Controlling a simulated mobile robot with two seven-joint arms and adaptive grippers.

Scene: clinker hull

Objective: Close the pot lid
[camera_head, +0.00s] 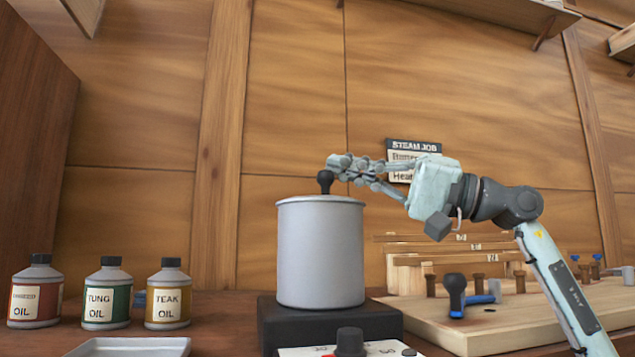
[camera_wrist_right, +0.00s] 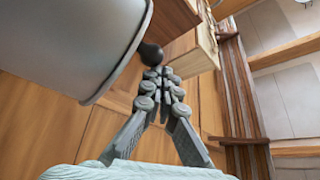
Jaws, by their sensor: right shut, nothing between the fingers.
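A grey cylindrical pot (camera_head: 320,255) stands upright on a black hot plate (camera_head: 386,322) in the head view. Its lid (camera_head: 309,198) lies level across the top, with a black round knob (camera_head: 325,180) standing up from it. My right gripper (camera_head: 336,168) is shut and empty. It reaches in from the right, with its fingertips right at the knob. My left gripper is not in view.
Bottles of oil (camera_head: 107,294) stand left of the pot, with a metal tray (camera_head: 130,347) in front. A control box with a black dial (camera_head: 350,341) is before the hot plate. A wooden board (camera_head: 460,330) with pegs and clamps lies at right. A wooden wall is close behind.

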